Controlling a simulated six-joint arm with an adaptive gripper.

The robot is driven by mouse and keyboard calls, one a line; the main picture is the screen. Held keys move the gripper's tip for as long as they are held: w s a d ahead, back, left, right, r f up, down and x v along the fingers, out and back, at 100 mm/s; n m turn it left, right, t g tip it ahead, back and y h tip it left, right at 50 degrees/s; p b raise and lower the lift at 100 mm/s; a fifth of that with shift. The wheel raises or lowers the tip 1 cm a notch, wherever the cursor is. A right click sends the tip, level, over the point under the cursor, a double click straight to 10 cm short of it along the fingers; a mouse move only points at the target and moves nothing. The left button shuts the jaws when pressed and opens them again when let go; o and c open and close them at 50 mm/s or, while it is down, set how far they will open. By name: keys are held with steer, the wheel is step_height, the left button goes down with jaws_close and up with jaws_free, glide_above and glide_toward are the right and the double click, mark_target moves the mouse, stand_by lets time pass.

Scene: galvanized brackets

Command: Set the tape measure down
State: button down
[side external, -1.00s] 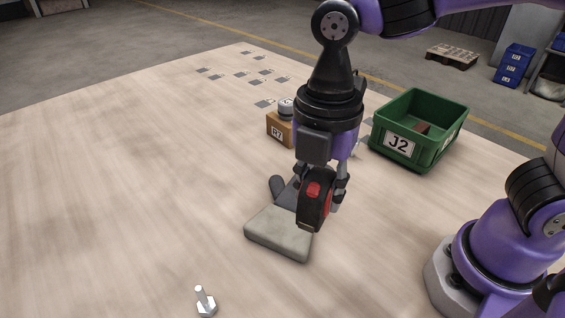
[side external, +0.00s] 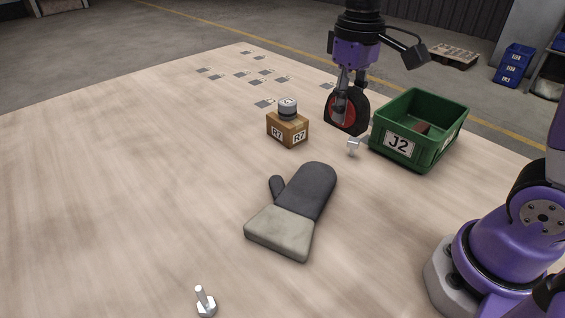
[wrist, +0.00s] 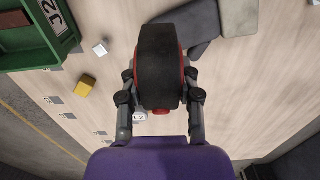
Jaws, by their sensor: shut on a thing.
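The tape measure (side external: 350,122), black with a red side, hangs in my gripper (side external: 344,102) in the side external view. It is above the table, just left of the green bin. In the wrist view the tape measure (wrist: 160,60) sits between the two fingers of my gripper (wrist: 162,92), which are shut on its sides. Its black outer edge faces the camera. It hides part of the table beneath it.
The green J2 bin (side external: 398,161) holds a brown block. An R7 box (side external: 288,130) carries a grey round piece (side external: 288,109). A dark mitt (side external: 312,190), a bolt (side external: 205,302) and a small metal piece (side external: 353,146) lie on the table. A yellow block (wrist: 86,85) shows too. The left table is clear.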

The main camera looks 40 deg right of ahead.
steer(key=w+a+f, duration=0.2)
steer(key=a+f, duration=0.1)
steer(key=a, duration=0.6)
steer(key=w+a+f, duration=0.2)
steer(key=a, duration=0.8)
glide_above(253, 189)
step_height(253, 189, down, 7)
steer(key=shift+r, duration=0.1)
steer(key=shift+f, duration=2.05)
steer(key=shift+f, duration=0.1)
steer(key=c, duration=0.5)
jaws_free()
